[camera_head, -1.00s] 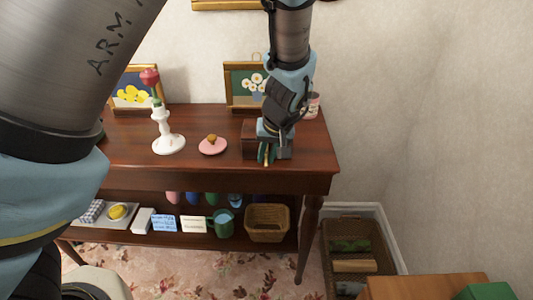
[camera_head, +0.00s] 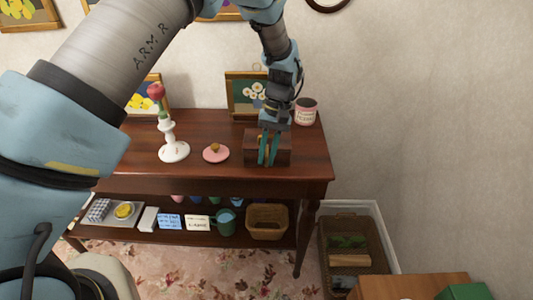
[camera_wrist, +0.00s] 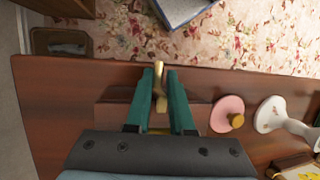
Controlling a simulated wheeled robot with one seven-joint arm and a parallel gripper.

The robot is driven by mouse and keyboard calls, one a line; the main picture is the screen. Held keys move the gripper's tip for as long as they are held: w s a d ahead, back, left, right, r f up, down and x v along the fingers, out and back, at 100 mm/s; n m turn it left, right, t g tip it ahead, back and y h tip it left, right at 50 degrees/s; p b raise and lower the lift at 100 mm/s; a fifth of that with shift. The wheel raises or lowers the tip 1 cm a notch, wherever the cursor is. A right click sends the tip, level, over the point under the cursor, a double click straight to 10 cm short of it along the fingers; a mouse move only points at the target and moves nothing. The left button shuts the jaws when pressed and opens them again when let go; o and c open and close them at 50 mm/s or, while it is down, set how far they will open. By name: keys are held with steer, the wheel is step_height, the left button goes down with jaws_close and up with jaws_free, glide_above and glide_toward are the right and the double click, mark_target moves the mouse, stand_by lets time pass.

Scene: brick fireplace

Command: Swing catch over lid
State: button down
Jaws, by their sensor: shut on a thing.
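A dark wooden box (camera_head: 284,152) stands near the right end of the side table (camera_head: 120,181). My gripper (camera_head: 268,163) points down over the box, with its green fingers at the front of it. In the wrist view, a brass catch (camera_wrist: 160,72) lies between the fingers of my gripper (camera_wrist: 160,76), and they are shut on it. The catch sticks out past the fingertips, beyond the box's front edge. The box (camera_wrist: 112,117) is partly hidden by the gripper there, so I cannot tell exactly how the catch sits against the lid.
Left of the box are a pink dish with a brown knob (camera_head: 215,153) and a white candlestick holding a rose (camera_head: 173,150). A pink-and-white jar (camera_head: 306,115) stands behind right. A framed daisy picture (camera_head: 243,96) is behind. The table top right of the box is clear.

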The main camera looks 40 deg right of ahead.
steer(key=shift+s+d, duration=0.2)
steer(key=shift+d, duration=0.15)
steer(key=c, duration=1)
jaws_free()
steer(key=shift+c, duration=0.2)
steer(key=shift+o, duration=0.8)
steer(key=shift+w+a, duration=0.1)
steer(key=b+v, duration=0.3)
steer(key=v, duration=0.8)
steer(key=shift+f, duration=0.1)
